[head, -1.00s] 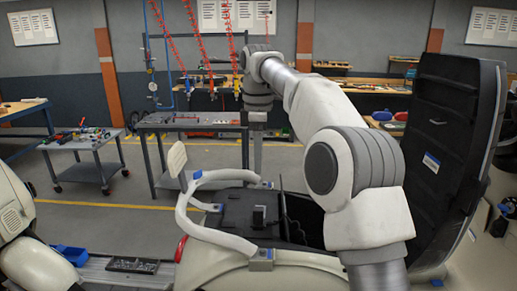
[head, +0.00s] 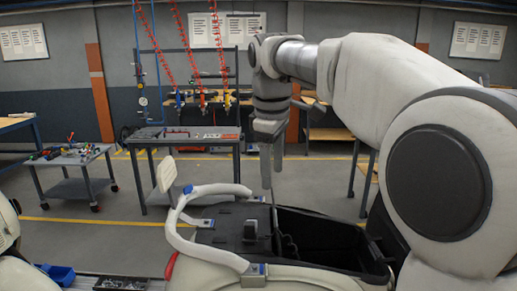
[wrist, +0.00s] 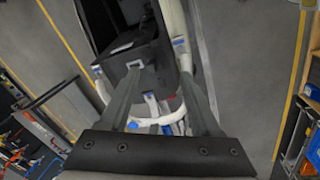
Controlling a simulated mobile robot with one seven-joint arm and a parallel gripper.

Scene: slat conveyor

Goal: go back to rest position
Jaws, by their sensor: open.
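My gripper (head: 271,182) hangs down over the far side of the open compartment (head: 325,235) of a cream scooter body. Its fingers are apart, with nothing held between them. In the wrist view the gripper (wrist: 161,75) also shows open, its two long fingers reaching over the dark compartment and the white rail. My arm fills the right of the head view and hides what is behind it.
A white grab rail (head: 212,190) curves along the scooter's left side. A metal workbench (head: 180,136) with hanging air tools stands behind. A wheeled cart (head: 72,157) holds tools at the left. A blue bin (head: 58,274) sits lower left. Open floor lies between them.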

